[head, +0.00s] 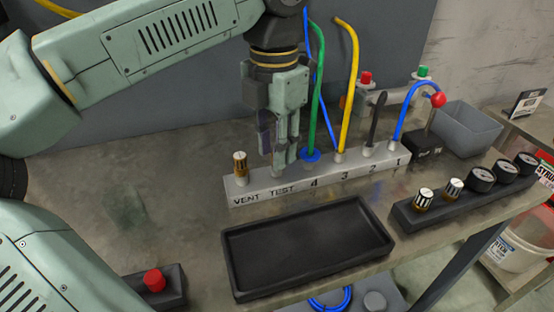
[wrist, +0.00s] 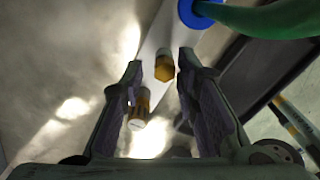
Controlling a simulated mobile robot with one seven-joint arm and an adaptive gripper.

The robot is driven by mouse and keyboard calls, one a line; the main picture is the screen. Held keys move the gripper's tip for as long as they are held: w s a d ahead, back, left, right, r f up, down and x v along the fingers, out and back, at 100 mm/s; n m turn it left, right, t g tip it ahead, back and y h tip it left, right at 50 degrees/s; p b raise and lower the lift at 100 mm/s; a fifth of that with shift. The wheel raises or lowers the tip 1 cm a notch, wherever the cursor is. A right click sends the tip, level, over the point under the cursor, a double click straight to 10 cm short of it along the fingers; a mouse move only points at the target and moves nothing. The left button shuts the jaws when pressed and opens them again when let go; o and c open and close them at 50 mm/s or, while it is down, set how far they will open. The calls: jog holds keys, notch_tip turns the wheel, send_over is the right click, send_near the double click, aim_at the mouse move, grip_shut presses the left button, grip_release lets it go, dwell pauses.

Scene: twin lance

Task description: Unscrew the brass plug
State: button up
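The grey manifold block (head: 330,174) lies on the bench, marked VENT, TEST, 4, 3, 2, 1. In the wrist view, a small brass plug (wrist: 165,66) with a hexagonal body shows in the gap between my fingertips, on the pale block. In the head view, my gripper (head: 275,150) points down over the TEST position, and its fingers hide the plug there. My gripper (wrist: 160,70) is open, with clear space between finger pads and plug in the wrist view. I cannot tell how far down the fingertips reach around it.
A brass-and-white knob (head: 240,168) stands at VENT, close left of my gripper. A green hose (head: 319,90) with a blue collar stands close right at 4; a yellow hose (head: 350,90) follows. An empty black tray (head: 308,246) lies in front. Gauges (head: 481,179) stand at right.

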jog(key=shift+d+r+m+p, duration=0.15)
jog(key=shift+m+p, duration=0.2)
jog(key=shift+m, duration=0.25)
jog(key=m+p, duration=0.1)
jog(key=m, duration=0.2)
jog(key=shift+d+m, duration=0.1)
jog(key=shift+m, duration=0.3)
jog(key=m+p, duration=0.1)
jog(key=m, duration=0.6)
jog(key=shift+d+p, duration=0.1)
jog(key=shift+p, duration=0.2)
jog(key=m, duration=0.3)
jog(key=shift+d+f, duration=0.1)
jog(key=shift+f, duration=0.1)
jog(key=m+p, duration=0.1)
jog(key=m, duration=0.2)
jog(key=shift+r+m, duration=0.15)
jog(key=shift+m, duration=0.25)
jog(key=m, duration=0.3)
jog(key=m+p, duration=0.1)
jog(key=m, duration=0.2)
jog(key=shift+d+m, duration=0.1)
jog(key=shift+m, duration=0.2)
